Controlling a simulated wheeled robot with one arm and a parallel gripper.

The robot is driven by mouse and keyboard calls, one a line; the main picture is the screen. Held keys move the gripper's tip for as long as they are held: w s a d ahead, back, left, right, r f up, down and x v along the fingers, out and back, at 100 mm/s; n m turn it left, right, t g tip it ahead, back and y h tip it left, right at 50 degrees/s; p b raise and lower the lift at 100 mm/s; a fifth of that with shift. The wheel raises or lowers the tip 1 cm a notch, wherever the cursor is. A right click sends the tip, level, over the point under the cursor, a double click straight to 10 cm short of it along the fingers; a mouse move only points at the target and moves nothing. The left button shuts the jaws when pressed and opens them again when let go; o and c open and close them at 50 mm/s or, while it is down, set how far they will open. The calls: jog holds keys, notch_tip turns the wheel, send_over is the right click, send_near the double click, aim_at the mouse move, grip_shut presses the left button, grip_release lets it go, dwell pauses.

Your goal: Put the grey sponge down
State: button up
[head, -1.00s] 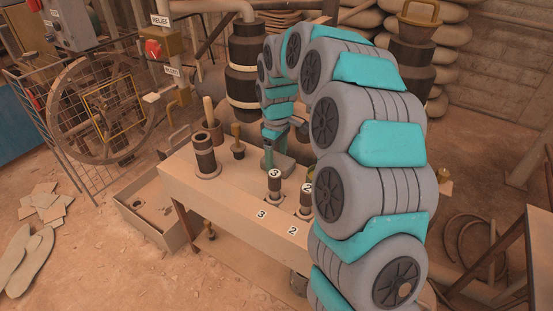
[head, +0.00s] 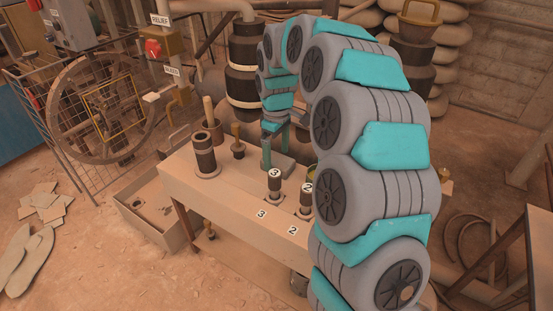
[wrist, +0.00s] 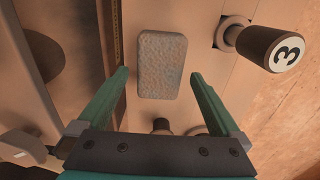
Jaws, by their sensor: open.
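The grey sponge (wrist: 162,65) lies flat on the pale bench top in the wrist view, clear of both fingers. In the head view it appears as a grey block (head: 283,163) on the bench, partly hidden behind my gripper's finger. My gripper (wrist: 160,73) is open and empty, with its two green fingers spread to either side of the sponge in the picture. In the head view my gripper (head: 275,147) hangs just above the bench and the sponge.
The pale bench (head: 222,190) carries dark cylinders numbered 3 (head: 274,181) and 2 (head: 306,196) near the sponge. A larger dark cylinder (head: 205,153) and a wooden-handled tool (head: 238,143) stand to the left. A low open box (head: 150,200) sits beside the bench.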

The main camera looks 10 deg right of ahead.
aim_at(276, 159)
notch_tip(276, 159, up, 9)
jog(key=s+f+m, duration=0.2)
jog(key=s+m, duration=0.1)
jog(key=s, duration=1)
jog(key=s+f+m+g, duration=0.1)
jog(key=s+f+m, duration=0.1)
jog(key=s, duration=1.1)
jog(key=s+f+m, duration=0.2)
jog(key=s+m, duration=0.2)
jog(key=s, duration=0.9)
jog(key=shift+s+d+f+g, duration=0.15)
jog(key=shift+s+f+g, duration=0.1)
jog(key=shift+s+g, duration=0.15)
